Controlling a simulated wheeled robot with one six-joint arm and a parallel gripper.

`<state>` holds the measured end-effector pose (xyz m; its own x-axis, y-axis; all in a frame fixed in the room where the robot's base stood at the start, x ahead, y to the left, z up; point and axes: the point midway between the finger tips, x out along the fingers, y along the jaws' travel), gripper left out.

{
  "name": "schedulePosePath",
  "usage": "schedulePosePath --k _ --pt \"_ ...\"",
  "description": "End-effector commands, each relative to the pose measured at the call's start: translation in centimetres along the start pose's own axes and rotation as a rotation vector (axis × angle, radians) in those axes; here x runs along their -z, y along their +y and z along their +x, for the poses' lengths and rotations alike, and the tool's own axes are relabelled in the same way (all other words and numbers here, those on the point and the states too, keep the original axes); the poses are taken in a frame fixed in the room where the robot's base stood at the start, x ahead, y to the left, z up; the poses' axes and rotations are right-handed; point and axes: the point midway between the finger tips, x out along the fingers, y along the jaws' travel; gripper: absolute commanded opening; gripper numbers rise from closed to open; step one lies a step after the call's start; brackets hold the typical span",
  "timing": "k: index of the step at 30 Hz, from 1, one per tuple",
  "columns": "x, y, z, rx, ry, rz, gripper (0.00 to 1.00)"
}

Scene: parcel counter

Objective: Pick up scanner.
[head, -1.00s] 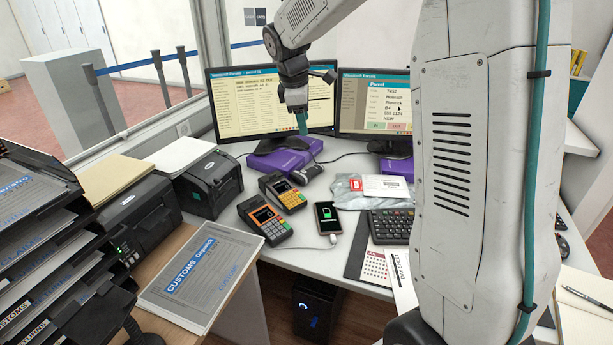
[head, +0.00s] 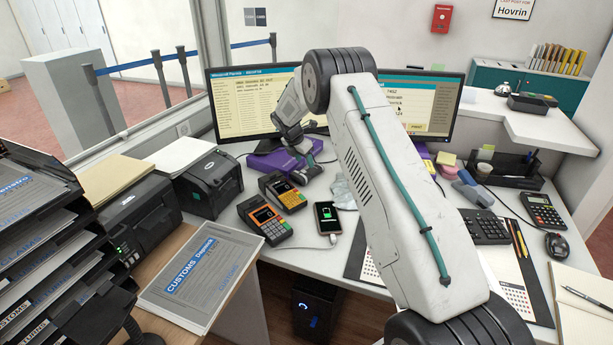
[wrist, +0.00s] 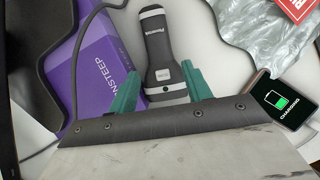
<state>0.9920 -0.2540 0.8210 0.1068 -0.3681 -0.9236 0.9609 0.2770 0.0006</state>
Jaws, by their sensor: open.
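In the head view the scanner (head: 307,172) is small and partly covered by my gripper (head: 304,150). My gripper (wrist: 161,82) is open, with one finger on each side of the scanner's lower end. I see no contact, and cannot tell the height of the fingertips above the counter.
A purple box (wrist: 92,90) lies close left of the scanner. A charging phone (wrist: 284,101) and a clear plastic bag (wrist: 240,25) lie to the right. Two card terminals (head: 264,219) (head: 282,192) stand nearby, with monitors (head: 240,95) behind.

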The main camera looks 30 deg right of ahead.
Motion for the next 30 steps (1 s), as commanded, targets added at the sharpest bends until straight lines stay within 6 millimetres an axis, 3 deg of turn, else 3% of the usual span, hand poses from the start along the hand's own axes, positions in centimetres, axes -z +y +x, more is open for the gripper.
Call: schedulePosePath --k 16,24,28,30 --pt "0.1 0.0 6.6 0.003 0.001 0.002 0.49" --pt "0.1 0.1 7.2 0.002 0.0 0.002 0.49" --pt "0.1 0.1 7.2 0.002 0.001 0.002 0.13" --pt "0.1 0.1 7.2 0.002 0.001 0.002 0.1"
